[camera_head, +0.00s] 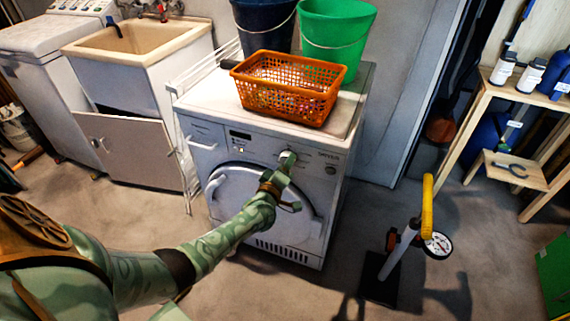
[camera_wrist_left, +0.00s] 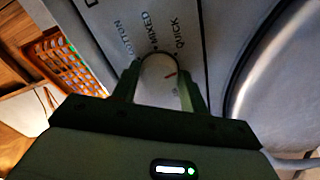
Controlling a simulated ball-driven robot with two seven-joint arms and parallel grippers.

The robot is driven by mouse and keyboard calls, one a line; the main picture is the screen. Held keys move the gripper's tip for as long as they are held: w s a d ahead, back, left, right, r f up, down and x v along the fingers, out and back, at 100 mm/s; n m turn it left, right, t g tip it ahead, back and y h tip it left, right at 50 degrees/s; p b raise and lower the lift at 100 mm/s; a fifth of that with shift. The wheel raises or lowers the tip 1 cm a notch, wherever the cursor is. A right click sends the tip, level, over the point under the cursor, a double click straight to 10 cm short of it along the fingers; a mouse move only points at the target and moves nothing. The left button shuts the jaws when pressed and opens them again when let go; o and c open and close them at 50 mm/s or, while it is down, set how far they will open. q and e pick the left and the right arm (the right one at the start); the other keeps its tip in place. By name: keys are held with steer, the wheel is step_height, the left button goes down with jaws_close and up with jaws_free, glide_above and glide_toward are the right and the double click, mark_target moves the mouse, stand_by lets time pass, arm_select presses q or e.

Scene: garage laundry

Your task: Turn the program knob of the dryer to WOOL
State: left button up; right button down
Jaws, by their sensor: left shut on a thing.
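The white dryer (camera_head: 215,150) stands in the middle of the head view, with its control panel above the round door. My left gripper (camera_head: 287,160) reaches the panel and hides most of the knob there. In the left wrist view, the round white program knob (camera_wrist_left: 157,92) sits between the two fingers of my left gripper (camera_wrist_left: 160,88), which is shut on it. A red mark on the knob points toward the upper right, on the QUICK side. The labels COTTON, MIXED and QUICK show around it. The WOOL label is not visible. My right gripper is not in view.
An orange basket (camera_head: 285,92), a green bucket (camera_head: 337,35) and a dark blue bucket (camera_head: 265,24) stand on top of the dryer. A yellow-handled pump with a gauge (camera_head: 438,245) stands on the floor to the right. A sink cabinet (camera_head: 130,150) is at left.

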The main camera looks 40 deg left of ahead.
arm_select(q)
steer(key=m, duration=0.5)
steer(key=shift+f+m+p, duration=0.2)
steer(key=shift+m+p, duration=0.1)
steer(key=shift+p, duration=0.05)
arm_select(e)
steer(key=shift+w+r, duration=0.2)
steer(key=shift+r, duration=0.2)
arm_select(q)
steer(key=o, duration=1)
steer(key=p+v, duration=0.6)
steer(key=v, duration=1)
steer(key=shift+s+d+r, duration=0.1)
steer(key=shift+s+d, duration=0.05)
steer(key=shift+s, duration=0.05)
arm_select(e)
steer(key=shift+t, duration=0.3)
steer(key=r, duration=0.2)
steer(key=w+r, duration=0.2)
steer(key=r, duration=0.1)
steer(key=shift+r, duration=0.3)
